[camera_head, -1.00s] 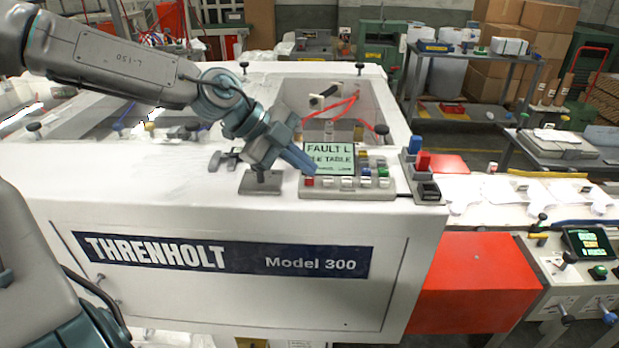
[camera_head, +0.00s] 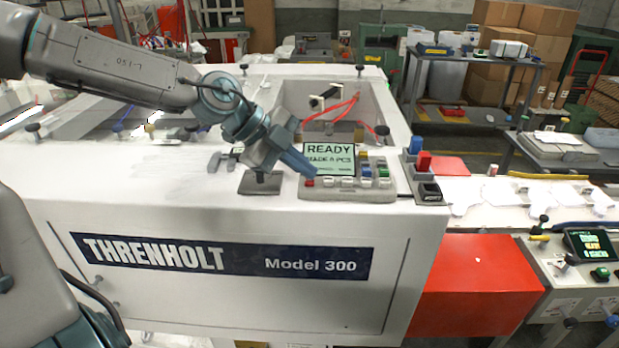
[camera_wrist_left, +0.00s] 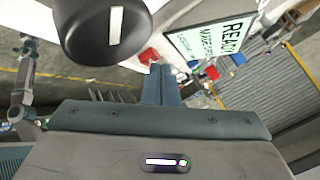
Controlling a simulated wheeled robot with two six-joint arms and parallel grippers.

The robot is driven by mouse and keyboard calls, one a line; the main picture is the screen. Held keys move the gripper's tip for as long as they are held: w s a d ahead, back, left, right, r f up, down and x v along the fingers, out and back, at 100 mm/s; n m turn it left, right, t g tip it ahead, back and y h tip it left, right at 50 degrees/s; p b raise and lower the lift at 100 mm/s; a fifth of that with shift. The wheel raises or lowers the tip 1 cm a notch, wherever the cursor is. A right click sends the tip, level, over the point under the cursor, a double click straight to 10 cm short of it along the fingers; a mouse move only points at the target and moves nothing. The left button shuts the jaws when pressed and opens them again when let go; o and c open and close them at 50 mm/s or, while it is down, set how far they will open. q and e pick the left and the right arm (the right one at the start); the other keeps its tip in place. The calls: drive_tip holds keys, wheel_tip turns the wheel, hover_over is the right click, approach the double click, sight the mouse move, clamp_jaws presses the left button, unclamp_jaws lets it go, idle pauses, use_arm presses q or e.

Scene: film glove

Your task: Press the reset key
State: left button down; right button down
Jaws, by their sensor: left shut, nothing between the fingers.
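The control panel (camera_head: 348,194) is a grey box on the white machine top, with a red key (camera_head: 310,182), a row of white keys (camera_head: 345,182) and coloured keys at its right. Its green screen (camera_head: 328,158) reads "READY" above smaller text. No key label is legible, so I cannot tell which one is reset. My left gripper (camera_head: 312,171) is shut and empty, reaching down from the left over the panel's left front, its tip by the red key. In the left wrist view the fingers (camera_wrist_left: 161,72) end beside the red key (camera_wrist_left: 148,56); contact is unclear. My right gripper is out of view.
A switch box (camera_head: 427,191) with blue and red knobs stands right of the panel. A recessed bay (camera_head: 300,92) with red cables lies behind it. The machine top to the left is mostly clear.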

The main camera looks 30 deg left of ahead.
use_arm(q)
drive_tip(key=shift+r+p, duration=0.3)
drive_tip(key=shift+r, duration=0.55)
wheel_tip(320, 180, up, 5)
drive_tip(key=p, duration=0.2)
drive_tip(key=shift+p, duration=0.3)
idle(0.6)
